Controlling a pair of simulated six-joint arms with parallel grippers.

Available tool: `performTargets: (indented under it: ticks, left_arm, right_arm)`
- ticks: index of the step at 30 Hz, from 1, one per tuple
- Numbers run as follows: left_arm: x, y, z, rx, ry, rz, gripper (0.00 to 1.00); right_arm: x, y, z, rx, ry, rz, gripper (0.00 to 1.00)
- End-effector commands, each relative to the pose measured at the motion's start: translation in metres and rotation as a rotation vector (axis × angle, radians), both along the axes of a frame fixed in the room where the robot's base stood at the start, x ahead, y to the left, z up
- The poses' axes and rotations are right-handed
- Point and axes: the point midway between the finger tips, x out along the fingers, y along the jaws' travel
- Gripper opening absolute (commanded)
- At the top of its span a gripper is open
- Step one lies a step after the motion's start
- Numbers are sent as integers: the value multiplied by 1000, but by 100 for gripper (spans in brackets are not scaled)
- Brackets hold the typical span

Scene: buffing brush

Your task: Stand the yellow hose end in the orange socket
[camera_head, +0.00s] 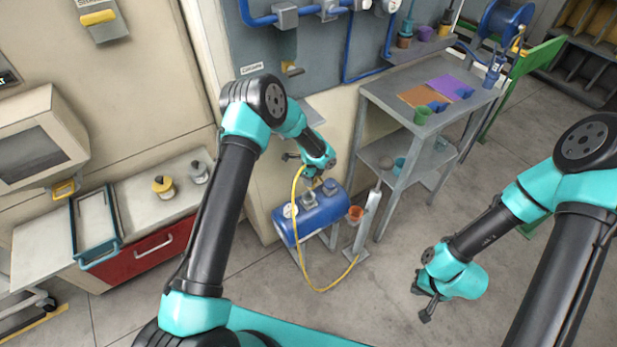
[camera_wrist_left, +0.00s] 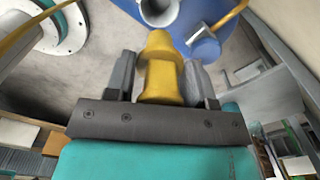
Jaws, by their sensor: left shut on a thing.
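My left gripper (camera_head: 310,178) is shut on the yellow hose end. In the left wrist view the yellow hose end (camera_wrist_left: 162,72) sits between the two grey fingers, its narrower tip pointing away from the wrist. In the head view the gripper is above the blue tank, left of and higher in the picture than the orange socket (camera_head: 355,213). The socket is beside the tank's right end, apart from the hose end. The yellow hose (camera_head: 303,258) hangs in a loop in front of the tank. My right gripper (camera_head: 424,300) appears open and empty, low at the right.
The blue tank (camera_head: 318,221) stands close below my left gripper. A light grey post (camera_head: 368,222) stands right of the socket. A grey shelf cart (camera_head: 378,92) is behind. A counter with a red drawer (camera_head: 140,262) is at left. The floor at centre right is clear.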

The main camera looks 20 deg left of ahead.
Motion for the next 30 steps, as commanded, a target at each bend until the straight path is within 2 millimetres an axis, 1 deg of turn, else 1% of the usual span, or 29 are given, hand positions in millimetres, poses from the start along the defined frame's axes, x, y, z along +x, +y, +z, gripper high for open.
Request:
performTargets:
  ticks: [5,12,16,18,21,30]
  left_arm:
    - [0,-44,1,-2,-1,-5,20]
    - [-9,-127,4,-2,-2,1,20]
    - [-16,-162,4,-1,0,6,20]
    - [-19,-174,5,0,0,9,20]
    - [-22,-184,5,1,0,11,20]
    - [-22,-187,5,1,0,13,20]
  right_arm:
    - [0,0,0,0,0,0,0]
    - [0,0,0,0,0,0,0]
    - [0,0,0,0,0,0,0]
    - [0,0,0,0,0,0,0]
    - [0,0,0,0,0,0,0]
    - [0,0,0,0,0,0,0]
